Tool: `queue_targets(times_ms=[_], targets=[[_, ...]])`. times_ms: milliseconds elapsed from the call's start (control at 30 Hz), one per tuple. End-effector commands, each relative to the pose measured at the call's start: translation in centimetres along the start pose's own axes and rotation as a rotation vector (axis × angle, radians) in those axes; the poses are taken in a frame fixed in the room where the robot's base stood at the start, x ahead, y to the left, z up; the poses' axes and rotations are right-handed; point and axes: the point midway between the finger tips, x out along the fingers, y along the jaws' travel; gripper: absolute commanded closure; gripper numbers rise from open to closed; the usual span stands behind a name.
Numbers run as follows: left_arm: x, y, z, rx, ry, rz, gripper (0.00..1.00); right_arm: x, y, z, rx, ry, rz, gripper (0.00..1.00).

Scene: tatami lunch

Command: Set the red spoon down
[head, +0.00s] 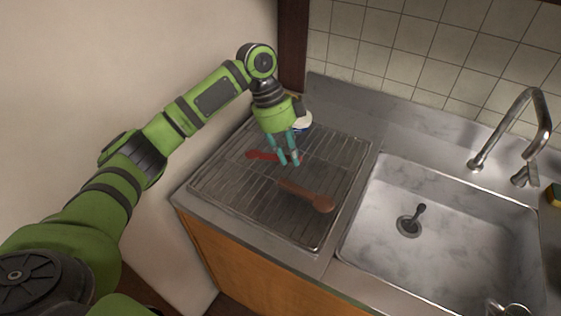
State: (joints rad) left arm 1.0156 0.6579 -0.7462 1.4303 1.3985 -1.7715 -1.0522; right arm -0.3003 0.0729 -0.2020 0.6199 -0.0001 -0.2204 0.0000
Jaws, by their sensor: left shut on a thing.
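My left gripper (289,161) points down over the wire drying rack (335,171) left of the sink. It is shut on the red spoon (261,155), which sticks out to the left of the fingers. The spoon is low, at or just above the wires; I cannot tell whether it touches them. The fingers hide part of it. My right gripper is not in view.
A reddish-brown wooden spoon (319,203) lies on the rack in front of the gripper. A white and blue item (303,122) is partly hidden behind the gripper. The sink (450,237) with its faucet (541,112) is at the right. A sponge (556,195) sits at the right edge.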

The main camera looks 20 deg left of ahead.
Motion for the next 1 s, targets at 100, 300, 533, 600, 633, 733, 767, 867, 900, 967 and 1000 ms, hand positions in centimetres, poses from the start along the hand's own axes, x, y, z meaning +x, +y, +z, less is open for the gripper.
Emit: queue_targets(times_ms=[100,300,533,600,633,733,767,867,900,967,1000], targets=[[0.2,0.6,1.6,-0.001,0.0,0.0,0.99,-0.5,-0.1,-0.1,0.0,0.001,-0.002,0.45],[1.5,0.8,2.5,0.0,0.001,0.002,0.99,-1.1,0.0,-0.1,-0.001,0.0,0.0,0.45],[4.1,0.8,3.6,0.0,0.0,0.0,0.99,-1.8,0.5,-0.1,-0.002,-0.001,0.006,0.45],[4.2,0.7,3.6,0.001,0.0,-0.002,0.99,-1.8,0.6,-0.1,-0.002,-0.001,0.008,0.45],[4.2,0.7,3.6,0.001,0.0,-0.002,0.99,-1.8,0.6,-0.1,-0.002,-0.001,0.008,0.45],[4.2,0.7,3.6,0.001,0.0,-0.002,0.99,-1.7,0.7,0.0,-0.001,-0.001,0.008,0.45],[4.2,0.7,3.6,0.001,0.0,-0.002,0.99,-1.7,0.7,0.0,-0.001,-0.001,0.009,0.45],[4.4,0.7,3.7,0.001,0.0,-0.001,0.99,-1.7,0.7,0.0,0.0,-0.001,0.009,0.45],[4.6,0.7,3.7,0.0,0.0,-0.002,0.99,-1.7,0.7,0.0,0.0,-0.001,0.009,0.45],[4.6,0.7,3.8,0.001,0.0,-0.002,0.64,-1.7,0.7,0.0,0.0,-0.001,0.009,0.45],[4.5,0.7,3.7,0.001,0.0,-0.002,0.53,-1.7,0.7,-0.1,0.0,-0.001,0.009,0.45]])
